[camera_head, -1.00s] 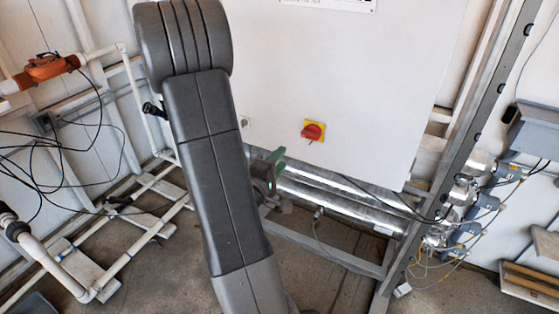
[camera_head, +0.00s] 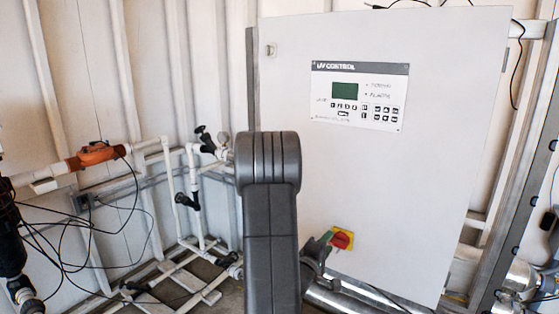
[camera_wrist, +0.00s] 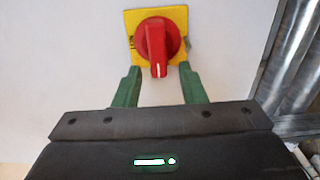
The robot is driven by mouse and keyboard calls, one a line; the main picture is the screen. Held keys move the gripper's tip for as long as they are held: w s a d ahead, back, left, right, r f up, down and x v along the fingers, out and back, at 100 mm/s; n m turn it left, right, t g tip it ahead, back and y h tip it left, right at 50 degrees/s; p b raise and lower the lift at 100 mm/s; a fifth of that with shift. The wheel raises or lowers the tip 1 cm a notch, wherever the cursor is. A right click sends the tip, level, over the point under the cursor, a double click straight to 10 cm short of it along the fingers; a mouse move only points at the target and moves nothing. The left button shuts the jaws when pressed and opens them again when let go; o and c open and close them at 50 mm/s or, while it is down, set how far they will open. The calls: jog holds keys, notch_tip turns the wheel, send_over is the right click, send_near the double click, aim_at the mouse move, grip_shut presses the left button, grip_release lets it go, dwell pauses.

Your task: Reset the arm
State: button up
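My gripper (camera_wrist: 158,86) shows two green fingers set apart with nothing between them in the wrist view. A red rotary knob (camera_wrist: 158,46) on a yellow plate (camera_wrist: 134,24) lies just beyond the fingertips, its handle pointing down with a white mark. Whether a fingertip touches the plate I cannot tell. In the head view, my arm runs up the middle and hides much of my gripper (camera_head: 320,248); the knob (camera_head: 341,240) shows just to its right, low on the white cabinet (camera_head: 400,190).
The cabinet carries a UV control panel (camera_head: 359,95) with a green screen. White pipes (camera_head: 168,190), an orange fitting (camera_head: 97,154) and loose black cables stand at left. A metal frame post (camera_head: 530,170) stands at right, and a shiny tube (camera_head: 345,305) runs below the cabinet.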

jog(key=shift+w+d, duration=0.3)
jog(key=shift+w, duration=0.05)
jog(key=b+v, duration=0.3)
jog(key=v, duration=1.1)
jog(key=w+d+r+m+p, duration=0.1)
jog(key=w+d+m+p, duration=0.1)
jog(key=w+d+m, duration=0.4)
jog(key=shift+w+d+r, duration=0.2)
jog(key=shift+w+d, duration=0.8)
jog(key=shift+w, duration=1.7)
